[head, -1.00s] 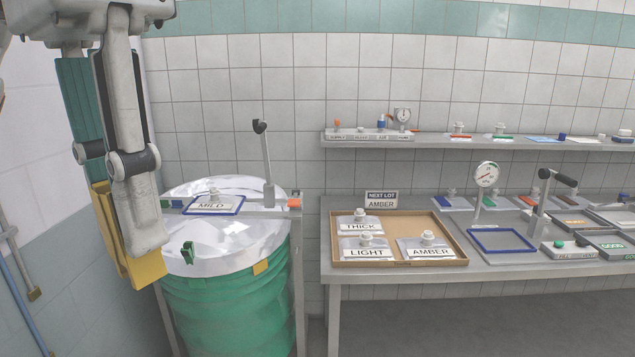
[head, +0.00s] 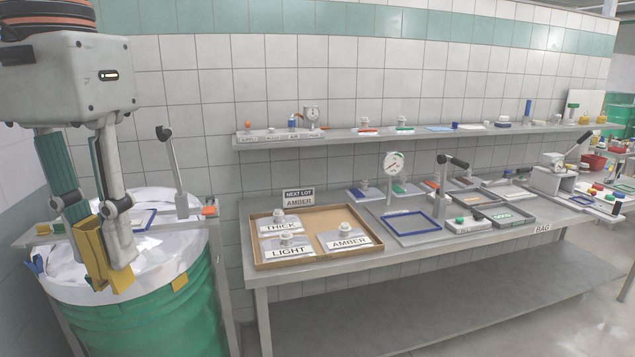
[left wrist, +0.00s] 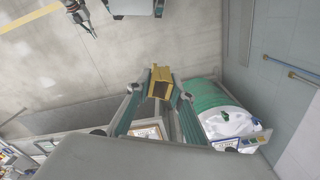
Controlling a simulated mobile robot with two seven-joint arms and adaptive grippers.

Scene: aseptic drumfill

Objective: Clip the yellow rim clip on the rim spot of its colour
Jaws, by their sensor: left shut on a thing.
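The yellow rim clip (head: 92,262) is between the fingers of my left gripper (head: 106,264), which is shut on it. In the head view they appear in front of the drum's bagged top. The clip also shows in the left wrist view (left wrist: 160,83), apart from the drum. The green drum (head: 150,318) has a yellow rim spot (head: 180,282) on its front right rim. That spot shows nothing clipped on it. A small dark shape (left wrist: 83,18) at the top left of the left wrist view looks like my right gripper; its jaws are unclear.
A blue clip (head: 35,265) sits at the drum's left rim. A metal frame with an upright lever (head: 172,165) stands behind the drum top.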

